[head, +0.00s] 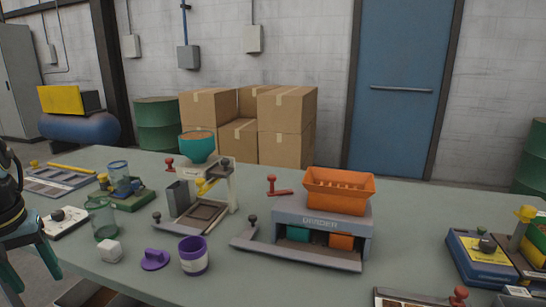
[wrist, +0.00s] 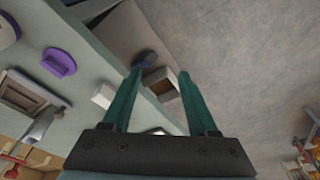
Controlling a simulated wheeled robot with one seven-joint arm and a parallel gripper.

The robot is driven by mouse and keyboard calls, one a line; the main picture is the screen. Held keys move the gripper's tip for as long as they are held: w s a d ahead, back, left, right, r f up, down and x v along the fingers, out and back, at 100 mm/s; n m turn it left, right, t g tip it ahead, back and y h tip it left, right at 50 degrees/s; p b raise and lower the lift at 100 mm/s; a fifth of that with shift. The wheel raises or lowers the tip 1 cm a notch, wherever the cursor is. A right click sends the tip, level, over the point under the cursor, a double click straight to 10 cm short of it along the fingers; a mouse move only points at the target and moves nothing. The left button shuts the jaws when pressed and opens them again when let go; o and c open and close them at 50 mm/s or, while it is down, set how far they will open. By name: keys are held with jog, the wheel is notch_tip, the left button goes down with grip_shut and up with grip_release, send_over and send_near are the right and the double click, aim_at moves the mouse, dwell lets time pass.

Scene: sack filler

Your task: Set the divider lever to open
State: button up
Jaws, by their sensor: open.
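A grey box-shaped machine (head: 322,224) with lettering on its front stands right of centre on the bench in the head view; the lettering is hard to read, but it looks like the divider. An orange hopper (head: 340,190) sits on top. A teal bin (head: 298,233) and an orange bin (head: 341,241) show in its front opening. A red-knobbed lever (head: 272,184) stands at its back left, and a dark-knobbed lever (head: 252,222) at its front left. My gripper (head: 27,272) is at the far left, well away from both; its teal fingers (wrist: 160,75) are apart and empty in the wrist view.
A filler stand (head: 231,187) with a teal bowl (head: 197,147) is left of the machine. A yellow-topped device (head: 482,260) is at right.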

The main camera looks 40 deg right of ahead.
notch_tip(320, 180, up, 9)
jog(key=w+d+p, duration=0.2)
jog(key=w+p, duration=0.1)
jog(key=p, duration=0.3)
jog(key=w+d+r+g, duration=0.1)
jog(key=w+d+r, duration=0.15)
jog(key=d, duration=0.65)
jog(key=w+d+r, duration=0.1)
jog(key=w+d, duration=0.2)
jog(key=d, duration=0.6)
jog(key=m+g, duration=0.1)
jog(key=m, duration=0.2)
send_near(272, 176)
notch_tip(272, 176, down, 8)
jog(key=p, duration=0.2)
jog(key=shift+d+p, duration=0.1)
jog(key=shift+p, duration=0.3)
jog(key=shift+c, duration=0.2)
grip_shut()
